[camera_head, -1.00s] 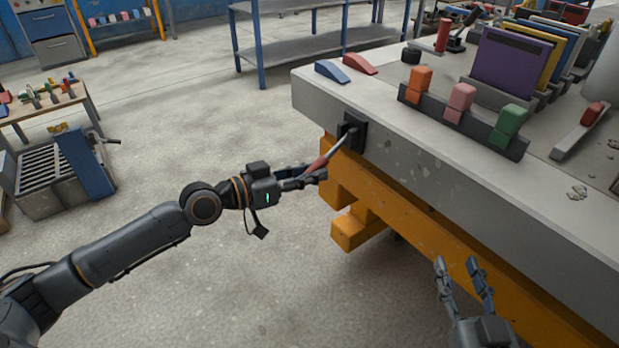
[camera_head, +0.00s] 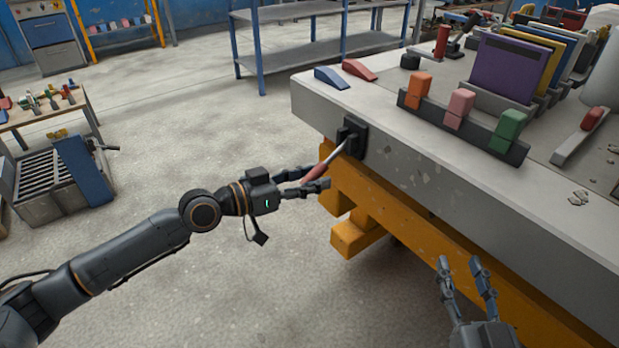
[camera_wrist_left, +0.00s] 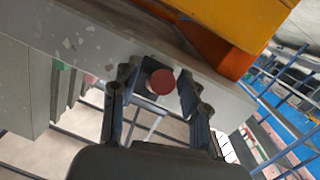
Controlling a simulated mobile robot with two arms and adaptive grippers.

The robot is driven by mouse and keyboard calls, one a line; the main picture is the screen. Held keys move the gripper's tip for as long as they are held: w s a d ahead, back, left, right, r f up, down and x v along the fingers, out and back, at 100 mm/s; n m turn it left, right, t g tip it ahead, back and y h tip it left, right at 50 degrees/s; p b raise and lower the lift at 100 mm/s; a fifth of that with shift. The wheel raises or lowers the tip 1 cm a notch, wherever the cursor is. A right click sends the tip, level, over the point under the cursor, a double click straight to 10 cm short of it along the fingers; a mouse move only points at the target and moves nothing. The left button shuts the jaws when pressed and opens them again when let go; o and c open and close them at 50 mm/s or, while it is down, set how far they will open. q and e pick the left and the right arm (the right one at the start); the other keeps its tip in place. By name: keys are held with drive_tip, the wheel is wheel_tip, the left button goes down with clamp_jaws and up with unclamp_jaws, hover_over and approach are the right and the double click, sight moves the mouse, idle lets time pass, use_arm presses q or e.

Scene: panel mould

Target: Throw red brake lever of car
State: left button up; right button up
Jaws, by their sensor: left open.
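The brake lever has a red grip (camera_head: 316,172) on a metal rod. The rod comes out of a black bracket (camera_head: 353,140) on the side face of the grey slab (camera_head: 420,165), and the lever slants down to the left. My left gripper (camera_head: 320,178) is open, with its fingers on either side of the grip. In the left wrist view the round red grip end (camera_wrist_left: 161,82) shows between the spread fingers. Whether a finger touches it, I cannot tell. My right gripper (camera_head: 463,262) is open and empty at the lower right, beside the slab's orange frame.
The orange frame (camera_head: 355,237) sits under the slab, close to my left gripper. On the slab are a blue wedge (camera_head: 331,77), a red wedge (camera_head: 359,69) and a black rail (camera_head: 470,133) with coloured blocks.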

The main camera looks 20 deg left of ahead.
use_arm(q)
drive_tip(key=v, duration=1.2)
idle(0.9)
